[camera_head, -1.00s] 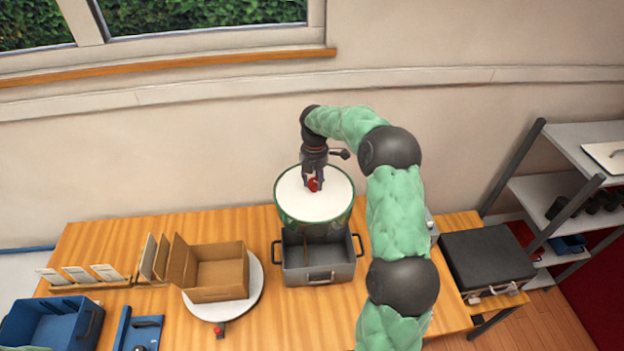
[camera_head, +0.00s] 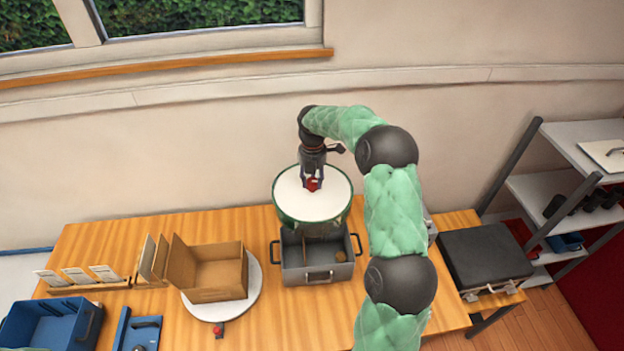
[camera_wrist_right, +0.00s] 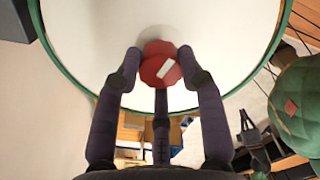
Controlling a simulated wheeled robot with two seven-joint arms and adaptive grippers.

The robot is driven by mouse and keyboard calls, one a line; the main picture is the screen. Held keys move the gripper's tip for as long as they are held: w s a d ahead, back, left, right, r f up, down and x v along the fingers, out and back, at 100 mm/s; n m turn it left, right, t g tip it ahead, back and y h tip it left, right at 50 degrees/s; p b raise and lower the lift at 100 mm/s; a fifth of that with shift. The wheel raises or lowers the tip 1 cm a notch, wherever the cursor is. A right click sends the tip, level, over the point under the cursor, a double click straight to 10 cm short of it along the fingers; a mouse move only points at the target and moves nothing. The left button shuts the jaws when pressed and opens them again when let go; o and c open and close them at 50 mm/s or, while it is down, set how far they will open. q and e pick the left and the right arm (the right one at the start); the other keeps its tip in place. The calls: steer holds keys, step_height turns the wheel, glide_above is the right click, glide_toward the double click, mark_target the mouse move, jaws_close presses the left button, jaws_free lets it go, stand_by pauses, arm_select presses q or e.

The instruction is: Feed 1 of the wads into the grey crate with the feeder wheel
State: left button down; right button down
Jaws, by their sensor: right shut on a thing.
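The feeder wheel (camera_head: 333,197) is a white disc with a green rim, standing over the back of the grey crate (camera_head: 297,277). My right gripper (camera_head: 312,181) is shut on the red knob (camera_head: 313,187) on the wheel's white face. The right wrist view shows its fingers (camera_wrist_right: 160,75) around the knob (camera_wrist_right: 158,62) with its white mark, and the wheel (camera_wrist_right: 215,30) behind. A small brown wad (camera_head: 340,256) lies in the right part of the crate, beside a thin brown strip (camera_head: 307,248). Any wads inside the wheel are hidden. My left gripper is out of view.
A cardboard box (camera_head: 220,272) stands on a white round turntable (camera_head: 256,290) left of the crate. A blue bin (camera_head: 45,328) is at the front left. A black case (camera_head: 485,262) is at the right. Bare table lies between turntable and crate.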

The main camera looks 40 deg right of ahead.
steer(key=c, duration=1)
jaws_free()
steer(key=shift+d, duration=0.1)
steer(key=shift+o, duration=1.3)
steer(key=shift+d, duration=0.1)
steer(key=shift+r, duration=0.4)
step_height(320, 180, up, 11)
